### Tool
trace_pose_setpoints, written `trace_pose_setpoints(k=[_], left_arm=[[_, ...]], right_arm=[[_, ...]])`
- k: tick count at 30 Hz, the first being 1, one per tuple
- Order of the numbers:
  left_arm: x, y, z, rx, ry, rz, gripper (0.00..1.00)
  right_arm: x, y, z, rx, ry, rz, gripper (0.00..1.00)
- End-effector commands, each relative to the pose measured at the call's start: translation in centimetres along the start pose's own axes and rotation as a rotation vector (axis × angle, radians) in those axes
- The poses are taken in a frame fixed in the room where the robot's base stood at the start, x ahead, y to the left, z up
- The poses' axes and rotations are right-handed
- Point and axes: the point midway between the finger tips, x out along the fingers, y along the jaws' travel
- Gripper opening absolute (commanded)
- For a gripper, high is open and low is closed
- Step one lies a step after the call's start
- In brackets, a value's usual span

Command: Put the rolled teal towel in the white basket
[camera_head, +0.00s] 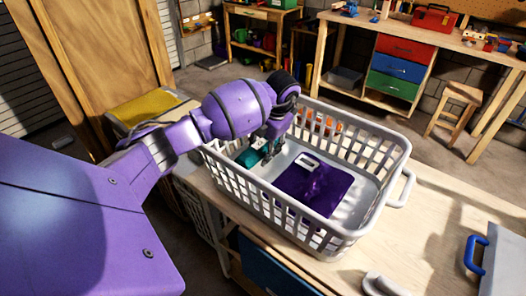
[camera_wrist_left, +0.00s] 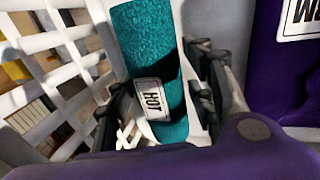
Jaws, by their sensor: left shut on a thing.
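The rolled teal towel (camera_head: 248,157) is inside the white basket (camera_head: 352,233), near its left end. In the left wrist view the towel (camera_wrist_left: 150,45) has a white label reading "HOT" and lies close to the slatted basket wall (camera_wrist_left: 62,42). My left gripper (camera_head: 268,150) reaches down into the basket. In the left wrist view its two fingers (camera_wrist_left: 160,100) are on either side of the towel, shut on it. Whether the towel touches the basket floor is hard to tell. My right gripper is not in view.
A purple item (camera_head: 315,188) with a white label lies in the basket beside the towel. The basket stands on a wooden table (camera_head: 440,225). A grey lidded box with a blue handle (camera_head: 476,253) is at the right. The basket's right part has free room.

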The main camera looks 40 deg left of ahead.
Motion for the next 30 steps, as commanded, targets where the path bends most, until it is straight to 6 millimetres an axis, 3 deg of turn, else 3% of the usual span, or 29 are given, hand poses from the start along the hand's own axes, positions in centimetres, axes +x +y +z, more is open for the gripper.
trace_pose_setpoints(k=[3, 14, 15, 18, 30], left_arm=[[1.4, -0.4, 0.0, 0.001, 0.000, -0.001, 0.16], [1.8, -0.5, 0.0, 0.001, 0.001, 0.001, 0.16], [1.8, -0.5, 0.0, 0.001, 0.001, 0.000, 0.53], [1.8, -0.5, 0.0, 0.000, 0.000, 0.000, 0.66], [1.2, -0.4, 0.0, 0.001, -0.002, -0.001, 0.68]], right_arm=[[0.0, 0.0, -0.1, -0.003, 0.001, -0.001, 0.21], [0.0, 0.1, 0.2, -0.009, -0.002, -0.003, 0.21], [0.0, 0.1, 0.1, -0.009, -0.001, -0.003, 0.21], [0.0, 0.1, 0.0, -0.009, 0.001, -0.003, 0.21], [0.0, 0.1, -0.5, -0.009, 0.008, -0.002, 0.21]])
